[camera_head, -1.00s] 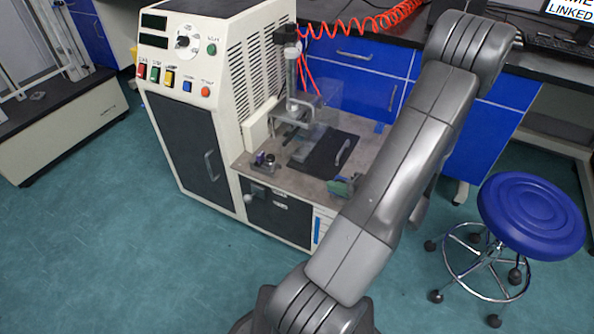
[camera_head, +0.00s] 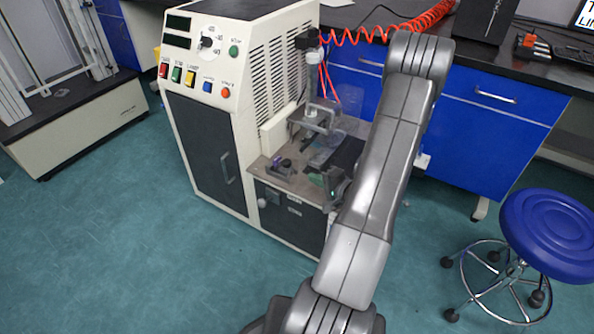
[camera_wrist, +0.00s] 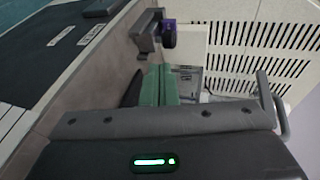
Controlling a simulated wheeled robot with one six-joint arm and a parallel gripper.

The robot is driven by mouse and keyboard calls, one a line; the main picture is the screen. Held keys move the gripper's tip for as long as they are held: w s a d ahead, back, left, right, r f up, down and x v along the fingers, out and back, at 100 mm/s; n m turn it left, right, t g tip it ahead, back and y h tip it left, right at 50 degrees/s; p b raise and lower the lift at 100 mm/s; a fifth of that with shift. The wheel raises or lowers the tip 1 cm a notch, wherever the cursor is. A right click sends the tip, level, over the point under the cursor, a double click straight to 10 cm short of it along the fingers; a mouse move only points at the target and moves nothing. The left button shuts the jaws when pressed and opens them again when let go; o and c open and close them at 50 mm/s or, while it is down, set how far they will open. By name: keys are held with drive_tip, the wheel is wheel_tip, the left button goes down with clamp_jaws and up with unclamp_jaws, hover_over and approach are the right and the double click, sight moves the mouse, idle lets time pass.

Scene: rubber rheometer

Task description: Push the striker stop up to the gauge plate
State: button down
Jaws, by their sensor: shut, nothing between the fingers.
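A small grey fixture (camera_wrist: 147,38) with a purple knob (camera_wrist: 168,33) stands on the machine's bench; the fixture also shows in the head view (camera_head: 283,167). It is probably the striker stop with its mount, but I cannot tell stop and gauge plate apart. My gripper (camera_wrist: 160,70) has green fingers, shut and empty, pointing toward the fixture in the wrist view. In the head view my gripper (camera_head: 317,180) is low over the bench, right of the fixture. A small gap seems to remain; contact cannot be told.
The cream machine cabinet (camera_head: 215,130) rises left of the bench. A clear guard and metal frame (camera_head: 318,118) stand behind the fixture. A dark plate (camera_head: 347,152) lies on the bench. A blue stool (camera_head: 550,230) stands right on open floor.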

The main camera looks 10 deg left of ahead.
sight(289, 165)
drive_tip(key=x, duration=0.7)
drive_tip(key=shift+w+a+r+b, duration=0.25)
drive_tip(key=shift+a+b, duration=0.05)
drive_tip(key=shift+b, duration=0.1)
drive_tip(key=shift+w+a, duration=0.3)
drive_tip(key=shift+a, duration=0.1)
drive_tip(key=shift+w+a+f+b, duration=0.2)
drive_tip(key=shift+a+b, duration=0.5)
drive_tip(key=shift+b, duration=0.5)
drive_tip(key=shift+a+r, duration=0.1)
drive_tip(key=shift+r, duration=0.15)
drive_tip(key=shift+w, duration=0.1)
